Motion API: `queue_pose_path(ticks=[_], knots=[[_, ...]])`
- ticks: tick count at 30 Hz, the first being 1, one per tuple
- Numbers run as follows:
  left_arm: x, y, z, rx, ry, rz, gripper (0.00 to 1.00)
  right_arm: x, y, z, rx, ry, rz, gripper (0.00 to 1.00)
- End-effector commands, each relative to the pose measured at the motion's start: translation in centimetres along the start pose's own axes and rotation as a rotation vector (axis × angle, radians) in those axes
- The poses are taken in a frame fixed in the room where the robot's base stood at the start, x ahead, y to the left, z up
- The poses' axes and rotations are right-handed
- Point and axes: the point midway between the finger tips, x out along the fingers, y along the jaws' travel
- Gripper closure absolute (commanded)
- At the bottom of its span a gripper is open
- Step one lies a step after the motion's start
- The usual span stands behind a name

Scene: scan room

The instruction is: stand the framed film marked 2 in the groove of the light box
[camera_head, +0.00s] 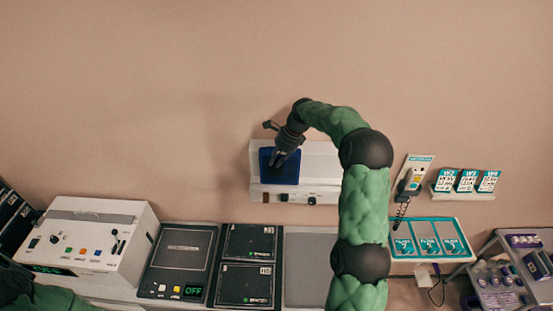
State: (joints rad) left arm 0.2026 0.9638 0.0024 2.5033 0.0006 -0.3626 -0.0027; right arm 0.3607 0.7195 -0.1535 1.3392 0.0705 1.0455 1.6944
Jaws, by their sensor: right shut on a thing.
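The light box (322,160) is a white panel on the wall, with a lower ledge that carries knobs. A dark blue framed film (284,178) is upright in front of the left part of its face. My right gripper (279,160) is shut on the film and covers part of it. The film's lower edge is close to the ledge; I cannot tell whether it sits in the groove. No number can be read on the film. Part of my left arm shows at the lower left, but its gripper is out of view.
A white console (95,245), a flat device reading OFF (180,255) and dark H-marked panels (249,243) line the counter. A handset (411,180), a shelf of small cards (463,195) and a teal-edged tray (428,222) are at the right. The wall above is bare.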

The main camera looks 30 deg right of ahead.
Motion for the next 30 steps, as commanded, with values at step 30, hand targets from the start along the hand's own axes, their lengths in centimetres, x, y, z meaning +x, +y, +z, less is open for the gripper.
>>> queue_pose_path(ticks=[30], knots=[[0.8, -0.3, 0.0, 0.0, 0.0, 0.0, 0.57, 2.1, 0.0, -0.9, 0.0, 0.0, -0.002, 1.0]])
